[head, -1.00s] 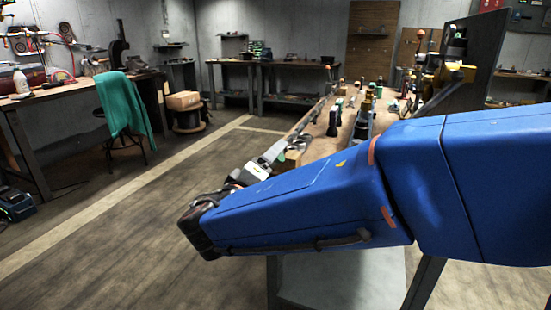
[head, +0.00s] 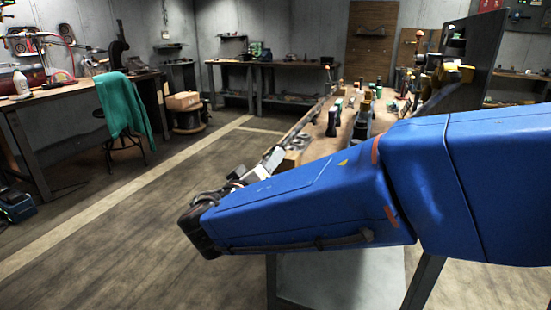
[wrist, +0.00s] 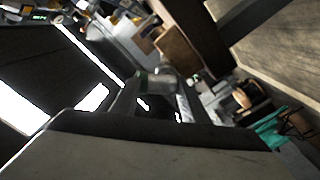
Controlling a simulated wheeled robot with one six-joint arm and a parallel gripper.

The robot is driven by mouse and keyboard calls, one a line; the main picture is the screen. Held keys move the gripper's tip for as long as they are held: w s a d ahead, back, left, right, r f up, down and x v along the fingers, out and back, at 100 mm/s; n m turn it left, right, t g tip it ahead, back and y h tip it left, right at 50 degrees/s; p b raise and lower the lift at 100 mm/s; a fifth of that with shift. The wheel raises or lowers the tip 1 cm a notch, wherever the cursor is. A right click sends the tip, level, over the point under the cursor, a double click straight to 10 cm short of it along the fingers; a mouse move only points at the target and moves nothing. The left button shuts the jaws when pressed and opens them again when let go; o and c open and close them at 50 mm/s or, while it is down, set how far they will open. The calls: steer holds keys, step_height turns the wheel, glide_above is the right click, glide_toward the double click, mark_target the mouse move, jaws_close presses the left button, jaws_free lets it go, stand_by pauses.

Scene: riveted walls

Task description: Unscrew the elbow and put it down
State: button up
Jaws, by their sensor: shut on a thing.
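In the head view my blue arm hides the elbow and nearly all of the gripper. Only a pale part of my wrist shows above the forearm's far end, beside the workbench (head: 310,150). I cannot see any pipe joined to the elbow.
The workbench carries several tools and bottles and a dark upright panel (head: 470,70) at its right. A teal cloth (head: 124,103) hangs over a stool at left. Another bench (head: 265,62) stands at the back.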

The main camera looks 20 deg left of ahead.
steer(key=shift+a+f, duration=0.2)
steer(key=shift+f, duration=0.2)
jaws_close()
steer(key=n, duration=0.2)
steer(key=shift+a+n, duration=0.15)
steer(key=shift+n, duration=0.25)
steer(key=n, duration=0.5)
steer(key=shift+s+a+n, duration=0.1)
steer(key=shift+a+n, duration=0.15)
steer(key=shift+n, duration=0.05)
steer(key=o, duration=1.6)
jaws_free()
steer(key=shift+a, duration=0.1)
steer(key=shift+c, duration=0.2)
steer(key=shift+r, duration=0.1)
steer(key=shift+r, duration=0.1)
steer(key=shift+s, duration=1.1)
